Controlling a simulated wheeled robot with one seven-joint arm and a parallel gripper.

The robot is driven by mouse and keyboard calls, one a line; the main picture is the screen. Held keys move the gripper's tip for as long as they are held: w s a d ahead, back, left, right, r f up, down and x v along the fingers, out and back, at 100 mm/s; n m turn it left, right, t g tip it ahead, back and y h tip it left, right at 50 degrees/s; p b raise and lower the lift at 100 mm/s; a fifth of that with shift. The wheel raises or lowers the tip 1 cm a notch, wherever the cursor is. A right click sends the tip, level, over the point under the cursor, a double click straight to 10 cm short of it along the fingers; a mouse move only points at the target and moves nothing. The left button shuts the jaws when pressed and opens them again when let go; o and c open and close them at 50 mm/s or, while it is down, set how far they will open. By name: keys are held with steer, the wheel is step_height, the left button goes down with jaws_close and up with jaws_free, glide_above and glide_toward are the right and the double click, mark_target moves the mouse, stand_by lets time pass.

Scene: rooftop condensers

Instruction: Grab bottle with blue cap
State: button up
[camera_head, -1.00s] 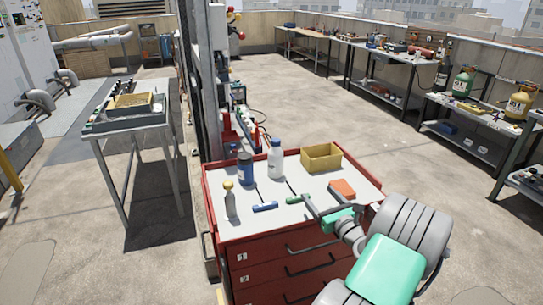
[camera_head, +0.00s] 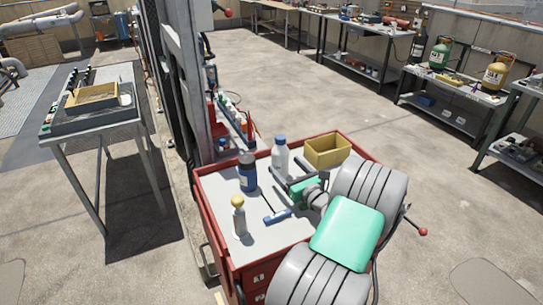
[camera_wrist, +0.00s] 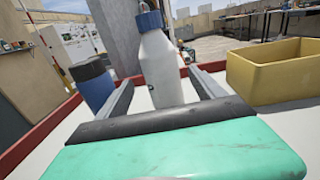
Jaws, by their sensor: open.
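The bottle with the blue cap (camera_head: 281,157) is white-grey and stands upright on the red tool cart's pale top (camera_head: 219,189), toward its back edge. In the wrist view the bottle (camera_wrist: 160,65) rises straight ahead, between my gripper's two fingers. My gripper (camera_head: 282,178) is open, with a finger on each side of the bottle's lower part. I cannot tell whether either finger touches it. The bottle's base is hidden behind my gripper.
A dark blue container (camera_head: 247,173) stands left of the bottle, and a yellow bin (camera_head: 327,151) stands to its right. A side table (camera_head: 93,126) is at left.

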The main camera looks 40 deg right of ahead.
mark_target(276, 154)
steer(key=p+x, duration=0.1)
steer(key=x, duration=0.7)
steer(key=shift+s+d+r, duration=0.1)
steer(key=shift+c, duration=0.6)
jaws_close()
